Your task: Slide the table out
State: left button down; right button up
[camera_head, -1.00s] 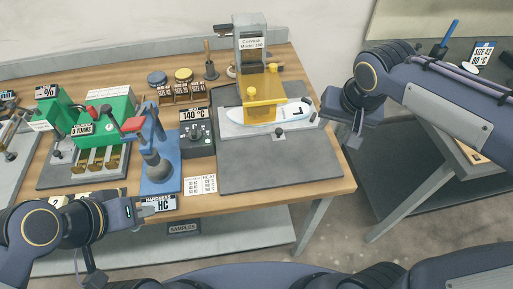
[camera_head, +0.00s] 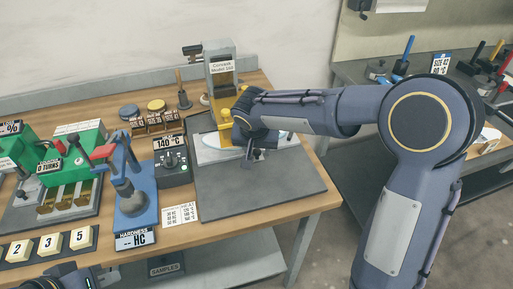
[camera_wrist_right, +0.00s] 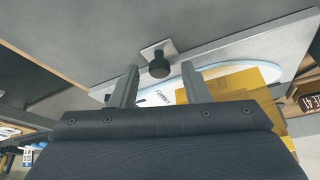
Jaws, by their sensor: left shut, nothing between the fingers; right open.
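The sliding table (camera_head: 212,154) is a light plate under the yellow clamp of the press (camera_head: 222,75), with a white insole (camera_head: 220,141) on it. In the right wrist view, a black knob (camera_wrist_right: 158,66) sits on a small plate at the table's front edge (camera_wrist_right: 225,45). My right gripper (camera_head: 254,160) is open over the front of the table. In the wrist view its fingers (camera_wrist_right: 159,72) stand either side of the knob with gaps; I cannot tell how deep it lies between them. My left gripper (camera_head: 106,279) is shut and empty at the bottom edge, mostly cut off.
The dark base plate (camera_head: 265,190) in front of the sliding table is clear. A temperature box (camera_head: 172,162), a blue hardness tester (camera_head: 133,195) and a green machine (camera_head: 75,160) stand to the left. Number blocks (camera_head: 48,243) lie at the front left. A second bench (camera_head: 380,95) stands right.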

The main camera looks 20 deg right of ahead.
jog(key=shift+f, duration=0.1)
grip_shut()
dwell(0.3)
jog(key=shift+s+f+b, duration=0.1)
jog(key=shift+s+b, duration=0.3)
jog(key=shift+s, duration=0.05)
jog(key=s+b, duration=0.1)
jog(key=s, duration=0.3)
jog(key=s+b, duration=0.2)
jog(key=s, duration=0.2)
jog(key=s+b, duration=0.2)
jog(key=s, duration=0.3)
jog(key=shift+s+d, duration=0.1)
jog(key=shift+d, duration=0.2)
jog(key=shift+s+b, duration=0.35)
jog(key=shift+s, duration=0.25)
grip_release()
